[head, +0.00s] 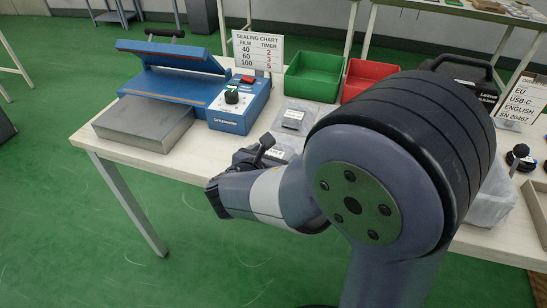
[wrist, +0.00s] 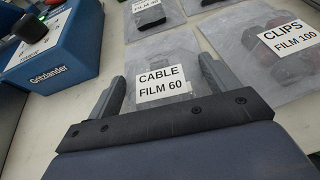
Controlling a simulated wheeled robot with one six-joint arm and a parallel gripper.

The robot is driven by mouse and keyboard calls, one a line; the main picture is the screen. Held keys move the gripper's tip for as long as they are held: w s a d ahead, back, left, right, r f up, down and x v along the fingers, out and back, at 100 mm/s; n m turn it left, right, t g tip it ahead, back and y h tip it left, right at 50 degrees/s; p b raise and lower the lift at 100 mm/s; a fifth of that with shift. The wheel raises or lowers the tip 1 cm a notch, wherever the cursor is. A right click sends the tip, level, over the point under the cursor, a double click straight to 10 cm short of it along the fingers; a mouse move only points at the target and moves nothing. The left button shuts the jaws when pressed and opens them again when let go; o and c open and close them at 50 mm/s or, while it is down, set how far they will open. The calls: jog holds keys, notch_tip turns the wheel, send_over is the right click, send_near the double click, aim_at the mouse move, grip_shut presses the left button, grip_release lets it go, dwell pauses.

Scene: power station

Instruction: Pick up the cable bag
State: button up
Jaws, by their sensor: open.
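The cable bag (wrist: 160,86) is a clear bag with a white label reading CABLE FILM 60. It lies on the pale table, in the middle of the wrist view. My gripper (wrist: 163,72) is open, with one finger at each side of the bag's label. The lower part of the bag is hidden behind the gripper body. I cannot tell whether the fingers touch the bag. In the head view my arm reaches over the table's front edge and covers much of this area.
A clips bag (wrist: 270,50) lies close on the right, and another bag (wrist: 150,14) lies beyond. The blue sealer (head: 239,106) stands to the left, with a sealing chart (head: 258,51) behind. Green (head: 314,76) and red (head: 366,79) bins stand at the back.

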jog(key=c, duration=1.1)
jog(key=shift+r, duration=0.1)
